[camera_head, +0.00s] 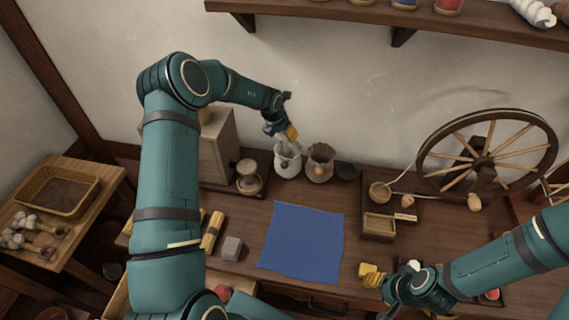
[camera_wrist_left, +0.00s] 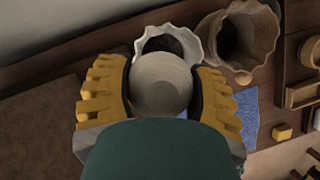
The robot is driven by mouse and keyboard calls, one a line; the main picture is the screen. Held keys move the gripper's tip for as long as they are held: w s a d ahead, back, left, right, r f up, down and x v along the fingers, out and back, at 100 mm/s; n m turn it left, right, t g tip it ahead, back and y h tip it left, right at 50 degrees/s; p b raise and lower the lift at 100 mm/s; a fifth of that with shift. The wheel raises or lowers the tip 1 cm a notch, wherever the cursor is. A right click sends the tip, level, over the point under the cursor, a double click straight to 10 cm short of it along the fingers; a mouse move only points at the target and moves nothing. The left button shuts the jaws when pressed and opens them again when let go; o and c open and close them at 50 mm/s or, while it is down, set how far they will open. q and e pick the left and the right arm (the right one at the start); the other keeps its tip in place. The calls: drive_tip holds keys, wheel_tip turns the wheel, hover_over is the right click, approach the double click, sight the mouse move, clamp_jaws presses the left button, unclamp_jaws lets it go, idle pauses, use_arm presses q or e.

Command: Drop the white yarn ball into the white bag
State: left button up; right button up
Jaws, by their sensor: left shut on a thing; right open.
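The white yarn ball (camera_wrist_left: 160,84) is between the yellow fingers of my left gripper (camera_wrist_left: 160,92) in the left wrist view. My left gripper also shows in the head view (camera_head: 289,137), shut on the ball, above the white bag (camera_head: 287,166). The bag stands upright at the back of the table. Its wavy rim and dark mouth show in the left wrist view (camera_wrist_left: 193,39), partly hidden behind the ball. I cannot tell whether the ball touches the rim. My right gripper (camera_head: 377,295) is open and empty near the front of the table.
A brown bag (camera_head: 319,168) stands just right of the white one. A jar-like grinder (camera_head: 248,178) is to its left. A blue cloth (camera_head: 302,240) lies in front. A yellow cube (camera_head: 368,269) is near my right gripper. A spinning wheel (camera_head: 484,162) stands at right.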

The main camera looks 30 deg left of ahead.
use_arm(q)
wheel_tip(320, 180, down, 6)
drive_tip(key=b, duration=0.4)
drive_tip(key=shift+r+b, duration=0.15)
drive_tip(key=shift+b, duration=0.2)
drive_tip(key=o, duration=1.3)
drive_tip(key=shift+c, duration=0.2)
drive_tip(key=shift+r, duration=0.15)
drive_tip(key=v, duration=1.1)
drive_tip(key=shift+s+r, duration=0.1)
drive_tip(key=shift+r, duration=0.3)
